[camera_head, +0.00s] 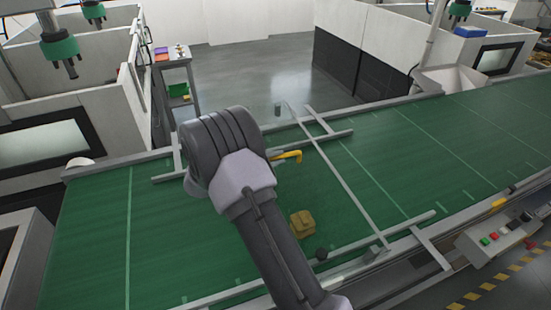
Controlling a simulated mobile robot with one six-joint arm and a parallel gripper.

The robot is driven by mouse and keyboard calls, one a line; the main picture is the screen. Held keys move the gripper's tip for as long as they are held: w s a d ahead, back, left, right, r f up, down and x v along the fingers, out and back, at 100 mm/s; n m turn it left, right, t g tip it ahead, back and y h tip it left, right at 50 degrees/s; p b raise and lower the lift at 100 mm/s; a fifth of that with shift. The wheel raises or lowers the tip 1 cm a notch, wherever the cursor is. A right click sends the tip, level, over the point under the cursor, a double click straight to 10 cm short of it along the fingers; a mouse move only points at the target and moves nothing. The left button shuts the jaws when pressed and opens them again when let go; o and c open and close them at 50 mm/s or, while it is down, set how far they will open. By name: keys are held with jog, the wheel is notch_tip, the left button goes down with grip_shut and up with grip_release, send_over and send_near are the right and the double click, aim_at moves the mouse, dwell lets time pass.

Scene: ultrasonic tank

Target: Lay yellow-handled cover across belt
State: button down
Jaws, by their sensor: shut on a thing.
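A yellow bent handle (288,155) shows just right of my wrist, over the green belt (100,215). A long thin grey strip (350,192) runs slantwise across the belt beside it, from above the far rail to the near rail. It looks like the edge of the cover; the join between handle and strip is not clear. My gripper (272,153) is mostly hidden behind my wrist and is shut at the handle. I cannot tell whether the strip touches the belt.
A yellow-brown block (302,224) and a small dark ball (321,254) are on the belt, right of my forearm. Grey rails (385,236) line the belt. A button box (503,236) stands at the near right. The belt farther right is clear.

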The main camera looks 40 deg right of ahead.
jog(key=shift+f+b, duration=1.05)
jog(key=shift+f, duration=0.25)
dwell(0.4)
jog(key=c, duration=1.3)
grip_release()
jog(key=shift+a, duration=0.1)
jog(key=p+v, duration=0.2)
jog(key=v, duration=1.5)
jog(key=shift+a, duration=0.15)
jog(key=shift+w, duration=0.1)
